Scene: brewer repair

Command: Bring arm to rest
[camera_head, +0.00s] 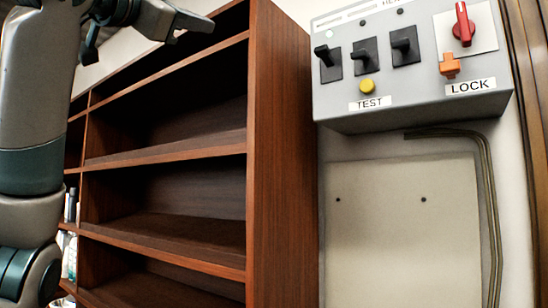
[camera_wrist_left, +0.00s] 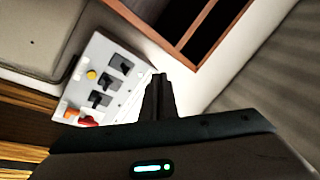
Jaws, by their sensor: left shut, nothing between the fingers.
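My left arm (camera_head: 30,110) comes in along the left edge of the head view, raised and grey with dark bands. My left gripper (camera_head: 205,22) is at the top, in front of the upper part of the brown shelf unit and left of the control box. In the left wrist view, its dark fingers (camera_wrist_left: 158,80) are together with nothing between them. The gripper appears apart from the shelf and the box. My right gripper is in neither view.
A grey control box (camera_head: 420,97) with black switches, a yellow button, a red knob and an orange piece hangs on the wall. A pale panel (camera_head: 400,250) and cables (camera_head: 488,190) are below it. Bottles (camera_head: 70,250) stand at left.

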